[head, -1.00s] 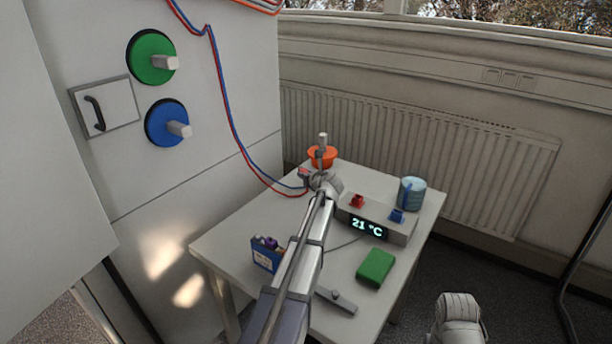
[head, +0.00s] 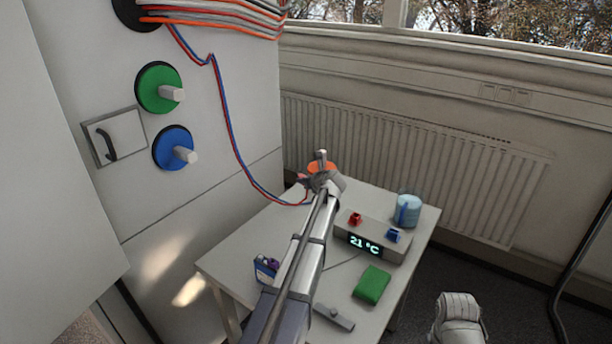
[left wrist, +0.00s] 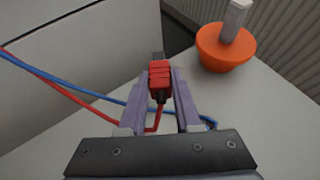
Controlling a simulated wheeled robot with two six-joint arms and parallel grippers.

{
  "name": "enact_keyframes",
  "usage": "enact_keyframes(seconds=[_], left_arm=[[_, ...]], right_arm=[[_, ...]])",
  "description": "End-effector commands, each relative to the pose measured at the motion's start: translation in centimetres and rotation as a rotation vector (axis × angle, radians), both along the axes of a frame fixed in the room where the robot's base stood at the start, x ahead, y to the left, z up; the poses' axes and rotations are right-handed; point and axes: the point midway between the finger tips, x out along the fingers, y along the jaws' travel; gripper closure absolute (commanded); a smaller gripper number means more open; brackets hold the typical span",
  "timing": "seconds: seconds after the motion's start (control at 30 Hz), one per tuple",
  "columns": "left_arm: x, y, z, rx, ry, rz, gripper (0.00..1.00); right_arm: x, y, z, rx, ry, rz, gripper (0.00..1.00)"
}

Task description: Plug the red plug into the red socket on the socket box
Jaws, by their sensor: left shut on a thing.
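The red plug (left wrist: 160,80) is between the two fingers of my left gripper (left wrist: 161,78), which is shut on it, in the left wrist view. A red cable runs from the plug's near end. In the head view my left gripper (head: 313,180) is over the table's far left part, beside the orange bowl-shaped thing. The socket box (head: 407,246) lies to its right, with a red socket (head: 355,218) and a blue socket (head: 393,235) on top and a lit "21 °C" display. The plug is apart from the red socket.
An orange base with a grey post (left wrist: 225,52) stands close to my left gripper. A blue cup (head: 408,209) is behind the socket box; a green block (head: 371,285) and a grey bar (head: 334,317) are in front. Red and blue cables (head: 233,140) hang from the cabinet.

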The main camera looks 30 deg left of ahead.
Motion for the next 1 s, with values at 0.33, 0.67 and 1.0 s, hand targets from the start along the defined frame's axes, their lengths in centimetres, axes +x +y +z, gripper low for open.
enact_keyframes(seconds=[0.33,0.67,1.0], left_arm=[[-1.5,-5.4,0.1,-0.587,0.269,0.351,1.00],[-3.5,-14.6,4.8,-1.175,0.421,0.465,1.00],[-4.3,-20.0,8.9,-1.390,0.498,0.435,1.00]], right_arm=[[0.0,0.0,9.7,0.000,0.000,0.000,0.29],[0.0,0.0,16.1,0.000,0.000,0.000,0.29],[0.0,0.0,18.9,0.000,0.000,0.000,0.29]])
